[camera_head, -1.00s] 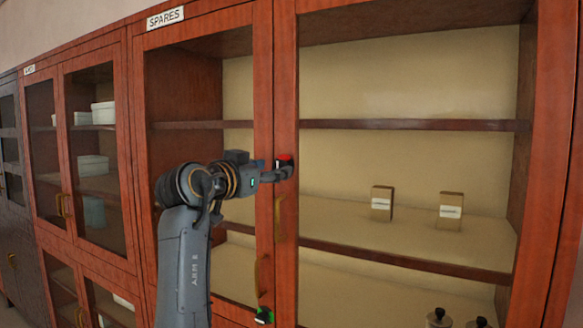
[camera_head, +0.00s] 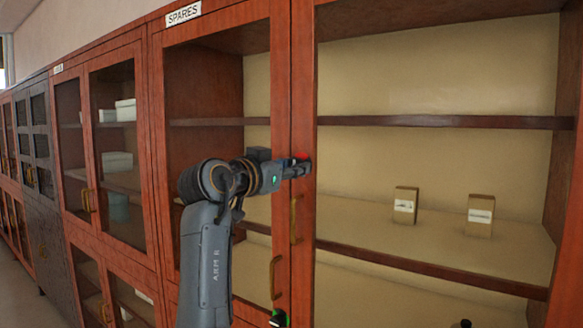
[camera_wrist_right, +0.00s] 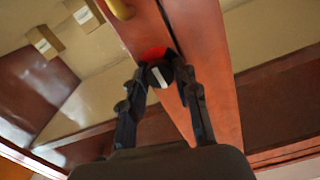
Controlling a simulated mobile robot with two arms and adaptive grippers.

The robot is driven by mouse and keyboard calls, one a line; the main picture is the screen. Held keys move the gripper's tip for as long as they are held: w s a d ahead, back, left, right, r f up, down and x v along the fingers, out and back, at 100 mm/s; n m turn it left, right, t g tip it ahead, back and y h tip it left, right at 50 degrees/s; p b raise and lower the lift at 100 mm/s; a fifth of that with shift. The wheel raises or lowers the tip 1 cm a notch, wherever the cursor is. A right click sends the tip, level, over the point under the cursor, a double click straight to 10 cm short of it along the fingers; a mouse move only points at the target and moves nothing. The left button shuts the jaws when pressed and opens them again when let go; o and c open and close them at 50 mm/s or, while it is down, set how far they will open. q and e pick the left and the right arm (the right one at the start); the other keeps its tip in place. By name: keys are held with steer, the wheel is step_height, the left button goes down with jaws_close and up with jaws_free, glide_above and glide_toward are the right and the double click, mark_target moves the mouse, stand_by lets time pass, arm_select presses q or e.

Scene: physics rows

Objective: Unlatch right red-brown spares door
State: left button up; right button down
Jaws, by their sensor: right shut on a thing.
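The right red-brown spares door (camera_head: 303,110) is closed, its glass pane showing shelves behind. Its latch knob, dark with a red patch (camera_head: 301,155), sits on the upright frame where the two doors meet. My right gripper (camera_head: 300,168) is at this knob and largely hides it. In the right wrist view my right gripper (camera_wrist_right: 162,77) has its two fingers on either side of the dark knob (camera_wrist_right: 158,76), which has a white line. The red patch (camera_wrist_right: 153,54) shows beside it. The gripper is shut on the knob. My left gripper is out of view.
Brass handles hang on the right door (camera_head: 296,220) and left door (camera_head: 275,277). A green-marked latch (camera_head: 278,318) sits lower down. Two small boxes (camera_head: 405,205) (camera_head: 481,215) stand on the shelf inside. More cabinets (camera_head: 105,150) extend left.

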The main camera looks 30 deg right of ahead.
steer(key=shift+r+n, duration=0.1)
steer(key=shift+n, duration=0.2)
steer(key=n+p, duration=0.6)
steer(key=n, duration=0.7)
steer(key=shift+r+n, duration=0.15)
steer(key=shift+n, duration=0.15)
steer(key=shift+n+p, duration=1.35)
steer(key=shift+n, duration=0.45)
steer(key=c, duration=1)
jaws_free()
steer(key=shift+c, duration=0.2)
steer(key=shift+o, duration=0.2)
steer(key=shift+d+f, duration=0.15)
steer(key=shift+f, duration=0.05)
